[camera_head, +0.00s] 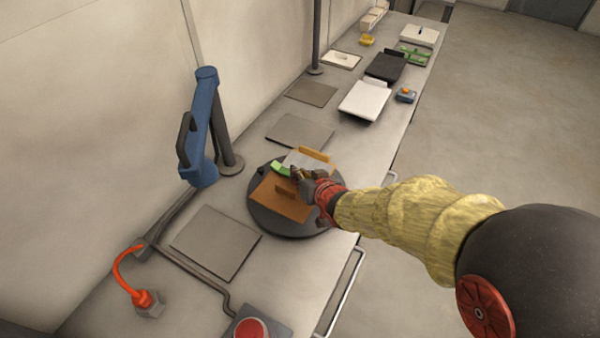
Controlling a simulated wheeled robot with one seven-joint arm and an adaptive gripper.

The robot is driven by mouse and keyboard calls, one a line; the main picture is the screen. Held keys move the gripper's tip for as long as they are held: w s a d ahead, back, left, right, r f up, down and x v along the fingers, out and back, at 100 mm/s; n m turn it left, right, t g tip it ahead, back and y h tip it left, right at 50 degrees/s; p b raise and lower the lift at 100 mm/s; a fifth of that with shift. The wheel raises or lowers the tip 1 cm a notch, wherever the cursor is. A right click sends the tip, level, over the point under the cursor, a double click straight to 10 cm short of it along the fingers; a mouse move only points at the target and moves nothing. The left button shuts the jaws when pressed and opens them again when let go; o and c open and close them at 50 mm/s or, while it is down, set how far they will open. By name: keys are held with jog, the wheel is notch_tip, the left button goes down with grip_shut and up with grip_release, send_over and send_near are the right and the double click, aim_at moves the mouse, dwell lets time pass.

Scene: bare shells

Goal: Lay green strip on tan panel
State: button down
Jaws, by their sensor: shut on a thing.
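The green strip (281,169) is a short bright green piece at the back left of the tan panel. My gripper (296,175) is shut on its right end and reaches in from the right. The tan panel (282,205) lies flat on a round dark turntable (265,218). A small brown upright piece (286,188) shows on the panel just below my fingers. My gripper hides part of the panel's right side, and I cannot tell whether the strip touches the panel.
A pale panel (300,160) with an orange strip (315,155) lies behind on the turntable. A blue arm-like fixture (203,125) stands left. A red button (251,329) and an orange cable (122,270) are in front. Several plates and panels line the bench behind.

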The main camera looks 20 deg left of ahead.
jog(key=shift+f, duration=0.15)
jog(key=c, duration=1.8)
grip_release()
jog(key=shift+o, duration=0.4)
jog(key=v, duration=1.2)
